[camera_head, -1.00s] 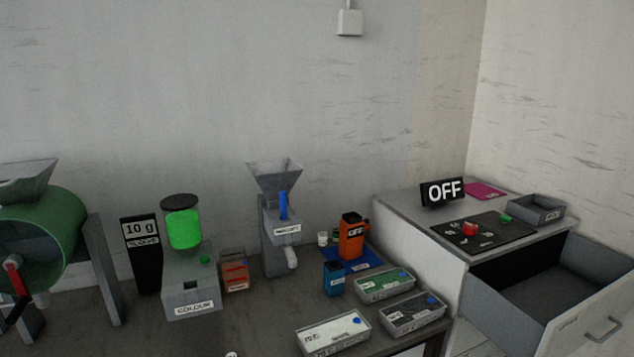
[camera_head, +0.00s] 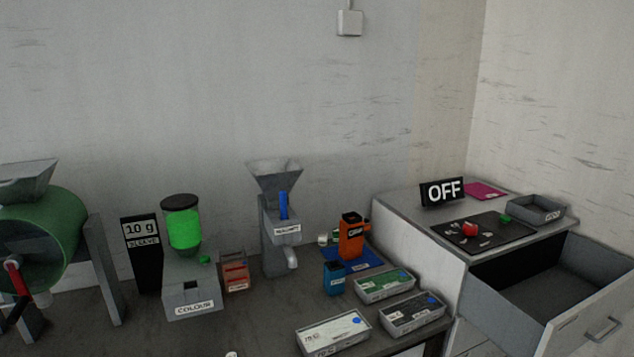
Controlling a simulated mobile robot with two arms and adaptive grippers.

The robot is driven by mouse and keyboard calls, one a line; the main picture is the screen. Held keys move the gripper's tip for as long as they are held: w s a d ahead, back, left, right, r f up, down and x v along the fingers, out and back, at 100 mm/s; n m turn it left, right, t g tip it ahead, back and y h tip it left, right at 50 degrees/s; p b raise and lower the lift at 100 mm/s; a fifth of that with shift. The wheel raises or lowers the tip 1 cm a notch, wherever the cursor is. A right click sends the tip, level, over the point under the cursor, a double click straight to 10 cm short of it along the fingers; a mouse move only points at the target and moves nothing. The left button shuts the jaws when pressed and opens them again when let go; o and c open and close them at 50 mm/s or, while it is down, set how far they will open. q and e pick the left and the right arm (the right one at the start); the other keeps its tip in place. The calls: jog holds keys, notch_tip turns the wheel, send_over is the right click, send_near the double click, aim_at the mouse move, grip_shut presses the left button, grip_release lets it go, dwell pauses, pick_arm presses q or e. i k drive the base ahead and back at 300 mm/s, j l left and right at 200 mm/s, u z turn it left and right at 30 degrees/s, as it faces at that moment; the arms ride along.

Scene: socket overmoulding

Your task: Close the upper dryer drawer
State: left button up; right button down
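The upper dryer drawer (camera_head: 480,318) is pulled out from the grey dryer cabinet (camera_head: 420,240) at the right. Its inside looks empty, and its front panel with a bar handle (camera_head: 603,330) is partly cut off by the right and lower picture edges. A dark gap shows between the cabinet top and the drawer's inside. The "OFF" sign (camera_head: 442,192) stands on the cabinet top. Neither of my grippers is in view.
On the cabinet top lie a black mat (camera_head: 484,232) with small parts, a grey tray (camera_head: 536,210) and a pink sheet (camera_head: 484,190). On the bench left of it stand labelled trays (camera_head: 384,284), an orange container (camera_head: 351,238), a hopper machine (camera_head: 277,230) and a colour dispenser (camera_head: 190,285).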

aim_at(556, 310)
jog(key=z, duration=1.6)
jog(key=i+u, duration=0.25)
jog(key=i, duration=0.35)
